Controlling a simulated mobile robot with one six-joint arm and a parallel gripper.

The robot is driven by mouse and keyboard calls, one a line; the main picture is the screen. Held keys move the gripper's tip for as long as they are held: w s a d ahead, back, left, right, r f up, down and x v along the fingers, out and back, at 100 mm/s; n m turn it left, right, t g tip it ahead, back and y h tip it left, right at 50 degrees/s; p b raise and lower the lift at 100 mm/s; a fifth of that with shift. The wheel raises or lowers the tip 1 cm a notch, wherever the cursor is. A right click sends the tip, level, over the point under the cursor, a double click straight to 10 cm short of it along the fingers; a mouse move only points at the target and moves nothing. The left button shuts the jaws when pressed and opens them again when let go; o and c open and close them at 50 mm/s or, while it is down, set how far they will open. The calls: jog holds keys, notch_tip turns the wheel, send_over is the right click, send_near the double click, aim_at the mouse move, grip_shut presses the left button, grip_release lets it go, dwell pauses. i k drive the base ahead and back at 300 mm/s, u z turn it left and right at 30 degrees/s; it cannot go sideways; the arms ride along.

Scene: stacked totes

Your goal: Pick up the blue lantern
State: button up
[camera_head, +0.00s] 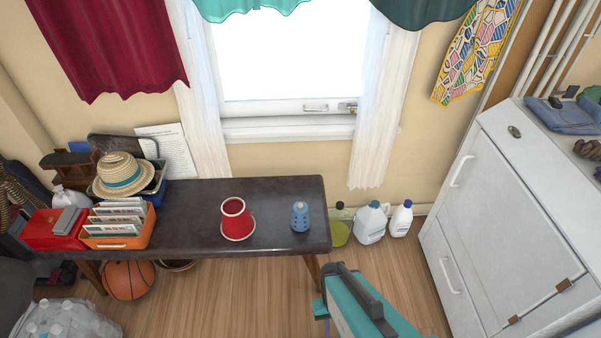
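A small blue lantern (300,217) stands upright near the right end of a dark bench. It has a rounded body with dark spots and a narrower top. Part of my arm, teal, white and dark grey, rises from the bottom edge in front of the bench, below and right of the lantern and apart from it. I cannot make out the gripper's fingers in this view. Nothing touches the lantern.
A red cone-shaped pot (236,218) stands left of the lantern on the dark bench (275,190). An orange crate (118,243) and straw hat (121,176) crowd the left end. Jugs (370,224) stand on the floor beyond the right end. A white cabinet (500,230) stands right.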

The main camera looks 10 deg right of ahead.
aim_at(300, 222)
jog(key=u, duration=0.45)
jog(key=k, duration=1.3)
jog(key=u, duration=1.1)
jog(key=i, duration=1.1)
jog(key=u, duration=0.05)
